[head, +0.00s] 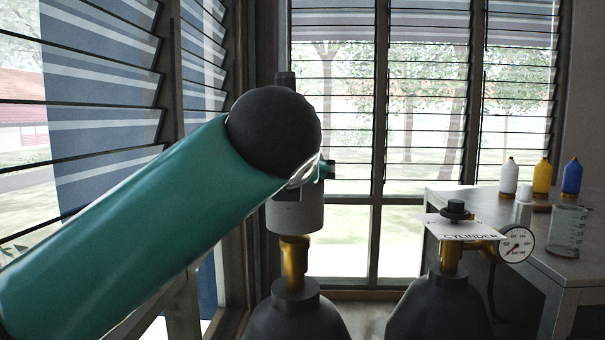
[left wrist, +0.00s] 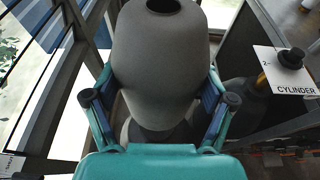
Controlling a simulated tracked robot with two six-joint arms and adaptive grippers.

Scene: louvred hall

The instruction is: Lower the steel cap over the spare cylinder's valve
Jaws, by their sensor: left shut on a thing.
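The steel cap (head: 292,215) is a pale grey cup, upright, with its upper part hidden behind my left arm in the head view. In the left wrist view the cap (left wrist: 160,55) fills the middle, with a dark hole in its top. My left gripper (left wrist: 160,101) is shut on it, one finger on each side. The spare cylinder (head: 294,318) is dark grey, with a brass valve (head: 294,262) showing directly below the cap's rim. I cannot tell how much of the valve is inside the cap. My right gripper is in neither view.
A second dark cylinder (head: 440,308) stands to the right, with a "CYLINDER" tag (head: 462,229), black knob and gauge (head: 515,244). A bench (head: 570,270) behind carries bottles (head: 541,178) and a beaker (head: 566,232). Louvred windows stand close on the left and behind.

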